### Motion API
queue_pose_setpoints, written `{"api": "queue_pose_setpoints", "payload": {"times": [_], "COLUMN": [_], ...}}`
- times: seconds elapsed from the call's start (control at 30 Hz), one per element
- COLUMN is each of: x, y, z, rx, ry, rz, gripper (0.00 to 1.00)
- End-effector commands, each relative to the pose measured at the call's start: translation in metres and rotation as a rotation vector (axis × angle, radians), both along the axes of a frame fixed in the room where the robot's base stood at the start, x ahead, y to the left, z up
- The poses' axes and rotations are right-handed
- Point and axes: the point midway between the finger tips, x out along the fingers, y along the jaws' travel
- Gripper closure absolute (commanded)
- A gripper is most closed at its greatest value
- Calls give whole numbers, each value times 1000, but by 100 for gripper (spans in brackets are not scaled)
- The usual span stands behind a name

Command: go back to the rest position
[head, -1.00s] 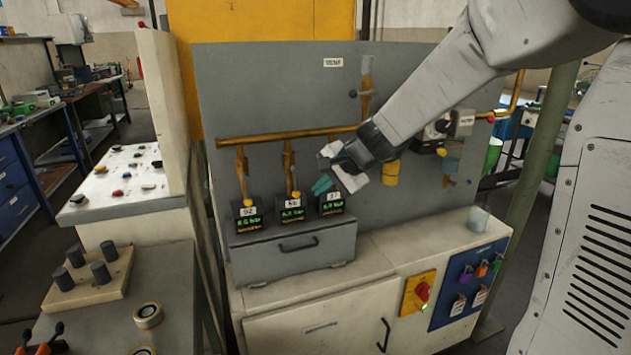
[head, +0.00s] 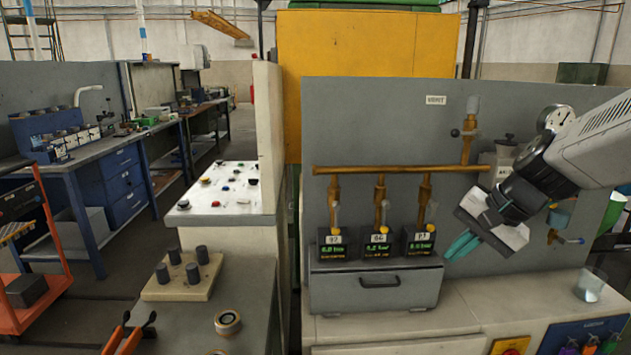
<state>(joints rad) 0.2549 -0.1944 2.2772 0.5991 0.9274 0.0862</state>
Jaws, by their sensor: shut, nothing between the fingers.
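My gripper (head: 463,246) is in the head view at the right, in front of the grey panel (head: 330,120). Its teal fingertips are together with nothing between them, and they point down and to the left. It hangs just right of the three gauge units with green displays, the nearest being the right one (head: 420,241). It seems apart from them, though the depth is hard to tell. My arm reaches in from the right edge.
A brass pipe (head: 400,169) with valves runs across the panel. A grey drawer box (head: 345,291) sits below the gauges. A glass (head: 590,286) stands on the cabinet at right. A control desk (head: 220,217) and an orange cart (head: 50,235) are at left.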

Motion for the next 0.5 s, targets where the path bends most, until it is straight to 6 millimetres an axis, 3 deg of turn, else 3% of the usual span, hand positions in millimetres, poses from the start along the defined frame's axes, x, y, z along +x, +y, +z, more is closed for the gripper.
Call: {"api": "queue_pose_setpoints", "payload": {"times": [0.03,0.1,0.3,0.4,0.5], "x": [-29,-67,-166,-198,-214], "y": [7,12,9,4,2], "z": [0,-3,-7,-7,-5], "rx": [-53,-129,-362,-457,-515], "ry": [25,64,141,146,123], "rz": [89,205,485,568,608], "gripper": [100,100,100,100,100]}}
